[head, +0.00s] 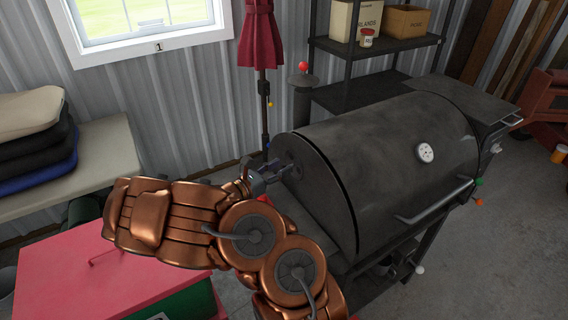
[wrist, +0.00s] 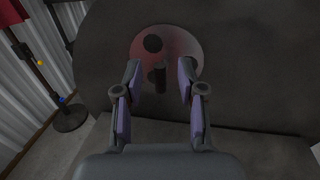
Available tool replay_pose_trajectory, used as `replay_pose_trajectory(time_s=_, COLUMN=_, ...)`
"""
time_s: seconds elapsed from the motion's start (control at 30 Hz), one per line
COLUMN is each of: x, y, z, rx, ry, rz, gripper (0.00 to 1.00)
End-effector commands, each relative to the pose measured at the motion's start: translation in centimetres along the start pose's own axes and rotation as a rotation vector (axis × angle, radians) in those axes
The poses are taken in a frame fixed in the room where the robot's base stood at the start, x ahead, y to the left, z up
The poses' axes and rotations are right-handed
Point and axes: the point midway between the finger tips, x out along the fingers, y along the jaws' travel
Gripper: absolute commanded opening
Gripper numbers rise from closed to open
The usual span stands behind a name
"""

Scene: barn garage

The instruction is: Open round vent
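The black barrel smoker grill (head: 390,150) stands in the middle right of the head view. In the wrist view, a round vent plate (wrist: 187,48) with a dark hole sits on the grill's flat end wall. A short dark knob (wrist: 160,78) sticks out from its lower part. My gripper (wrist: 160,74) is open, with one finger on each side of the knob and gaps between. In the head view, my gripper (head: 282,170) is at the grill's left end, and the vent there is mostly hidden behind it.
A pink-topped chest (head: 60,275) is at the lower left, under my arm. A folded red umbrella (head: 260,40) on a dark stand is behind the gripper. A black shelf (head: 375,55) stands behind the grill. A bench with stacked cushions (head: 30,135) is at the left.

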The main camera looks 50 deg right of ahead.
Motion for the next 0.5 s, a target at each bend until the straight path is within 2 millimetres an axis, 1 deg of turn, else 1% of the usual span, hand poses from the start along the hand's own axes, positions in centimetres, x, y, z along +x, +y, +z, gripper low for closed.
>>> replay_pose_trajectory(time_s=0.03, x=0.6, y=-0.1, z=0.1, rx=-0.001, ry=0.0, rz=-0.002, gripper=0.39)
replay_pose_trajectory(time_s=0.2, x=1.9, y=-0.1, z=0.0, rx=-0.001, ry=0.002, rz=-0.002, gripper=0.39)
replay_pose_trajectory(time_s=0.5, x=2.6, y=0.0, z=0.0, rx=0.0, ry=0.001, rz=0.001, gripper=0.39)
